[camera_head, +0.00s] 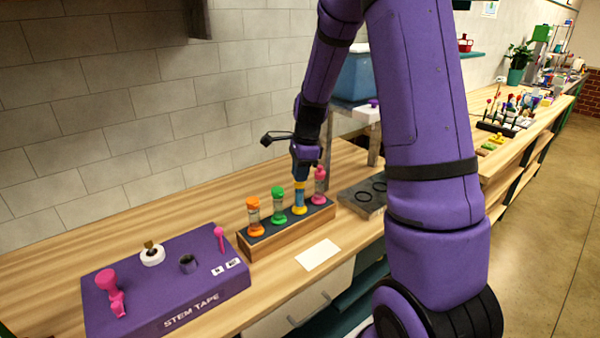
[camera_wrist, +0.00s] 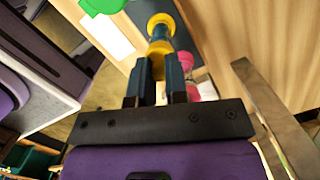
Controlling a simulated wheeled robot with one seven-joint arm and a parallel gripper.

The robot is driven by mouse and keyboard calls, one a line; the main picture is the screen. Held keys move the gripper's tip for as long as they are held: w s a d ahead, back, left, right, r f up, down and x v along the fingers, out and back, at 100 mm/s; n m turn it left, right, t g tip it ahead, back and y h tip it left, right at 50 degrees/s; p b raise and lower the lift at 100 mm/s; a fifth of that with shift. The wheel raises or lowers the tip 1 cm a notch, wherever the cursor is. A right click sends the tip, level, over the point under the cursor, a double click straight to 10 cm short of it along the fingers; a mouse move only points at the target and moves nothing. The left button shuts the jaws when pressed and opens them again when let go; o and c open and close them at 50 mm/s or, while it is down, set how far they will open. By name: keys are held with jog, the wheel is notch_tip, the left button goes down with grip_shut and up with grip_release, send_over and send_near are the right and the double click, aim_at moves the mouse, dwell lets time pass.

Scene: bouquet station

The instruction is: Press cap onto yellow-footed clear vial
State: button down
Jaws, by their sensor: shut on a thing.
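The yellow-footed clear vial (camera_head: 300,210) stands upright in the wooden rack (camera_head: 290,228), between the green-footed vial (camera_head: 278,203) and the pink-footed vial (camera_head: 319,188). My gripper (camera_head: 300,183) points down directly over it. In the wrist view, my gripper (camera_wrist: 158,56) is shut on a yellow cap (camera_wrist: 158,47), with a dark finger on each side. The vial's yellow foot (camera_wrist: 161,20) shows just beyond the cap, in line with it. The fingers hide most of the clear body in the head view. I cannot tell whether the cap is fully seated.
An orange-footed vial (camera_head: 254,216) stands at the rack's left end. A purple stem tape box (camera_head: 165,290) lies left of the rack. A grey block with round recesses (camera_head: 364,197) is to the right. A white card (camera_head: 318,254) lies in front.

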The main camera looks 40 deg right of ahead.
jog(key=c, duration=0.6)
grip_release()
jog(key=shift+r, duration=0.1)
jog(key=shift+r, duration=3.4)
grip_shut()
